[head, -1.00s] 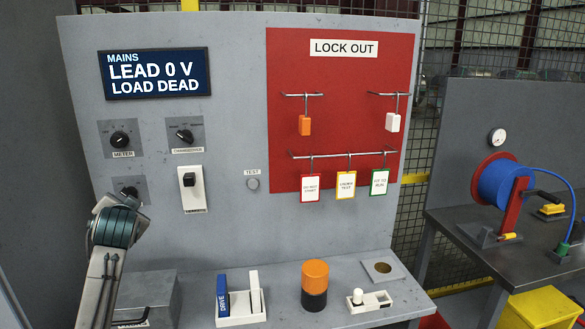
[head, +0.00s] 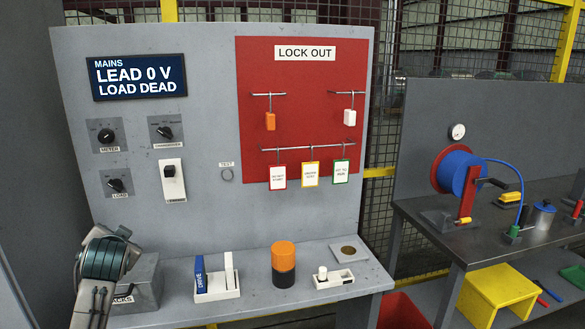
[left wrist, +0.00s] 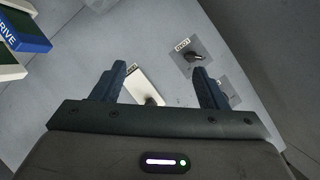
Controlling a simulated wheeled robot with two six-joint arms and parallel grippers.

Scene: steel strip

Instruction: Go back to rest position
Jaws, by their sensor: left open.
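My left arm comes in at the lower left of the head view, in front of a grey box on the bench; its gripper fingers are not clear there. In the left wrist view my left gripper (left wrist: 165,90) is open, with nothing between its two dark fingers. Beyond the fingers are the panel's white switch plate (left wrist: 148,88) and the load knob (left wrist: 195,57). My right gripper is not in view.
The grey panel (head: 200,70) carries a display, knobs and a red lock-out board (head: 300,110) with hanging tags. On the bench stand a white holder (head: 217,295), an orange-black cylinder (head: 284,262) and a small white tray (head: 333,280). A blue reel (head: 460,172) is at right.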

